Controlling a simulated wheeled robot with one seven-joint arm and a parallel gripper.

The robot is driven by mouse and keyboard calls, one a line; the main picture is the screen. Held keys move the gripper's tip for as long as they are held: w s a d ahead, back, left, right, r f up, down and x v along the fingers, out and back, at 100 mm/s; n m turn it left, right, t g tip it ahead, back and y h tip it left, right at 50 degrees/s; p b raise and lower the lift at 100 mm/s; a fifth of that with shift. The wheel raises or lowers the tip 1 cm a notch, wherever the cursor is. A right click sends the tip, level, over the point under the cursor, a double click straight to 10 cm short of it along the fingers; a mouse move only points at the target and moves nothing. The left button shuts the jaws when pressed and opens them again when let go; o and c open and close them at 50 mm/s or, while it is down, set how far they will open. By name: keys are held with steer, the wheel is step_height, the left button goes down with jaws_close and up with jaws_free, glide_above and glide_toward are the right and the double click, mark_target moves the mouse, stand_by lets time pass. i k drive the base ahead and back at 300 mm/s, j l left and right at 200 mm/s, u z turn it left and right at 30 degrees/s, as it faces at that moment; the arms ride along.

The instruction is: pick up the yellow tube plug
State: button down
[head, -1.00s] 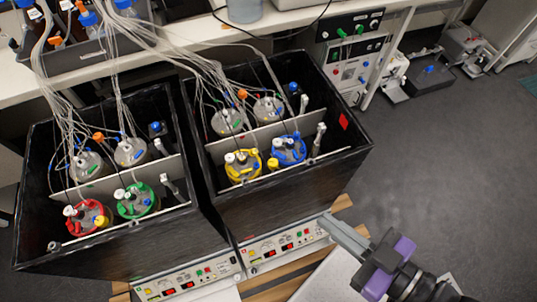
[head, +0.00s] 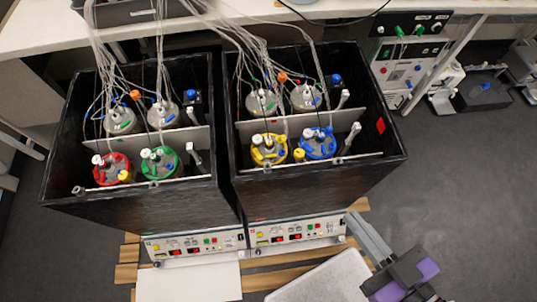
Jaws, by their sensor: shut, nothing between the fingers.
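A small yellow plug (head: 299,154) shows beside the yellow-ringed bottle (head: 268,150) in the right black box (head: 320,190). Another small yellow piece (head: 123,175) shows on the red-ringed bottle (head: 110,168) in the left black box (head: 130,212). I cannot tell which of the two is the tube plug. My gripper (head: 352,217) is at the lower right, outside the right box and near its front right side. Its grey fingers are together, with nothing seen between them.
Green-ringed (head: 160,164) and blue-ringed (head: 318,143) bottles stand in the boxes, with many thin tubes rising from the bottles. Control panels (head: 298,232) sit below the boxes. A pale tray (head: 325,280) lies in front. Open floor (head: 470,190) is at the right.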

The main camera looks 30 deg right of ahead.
mark_target(280, 139)
steer(key=i+j+z, duration=0.1)
steer(key=j+z, duration=0.25)
steer(key=j, duration=0.25)
steer(key=j+z, duration=0.35)
steer(key=j, duration=0.25)
steer(key=j+z, duration=0.3)
steer(key=j, duration=0.35)
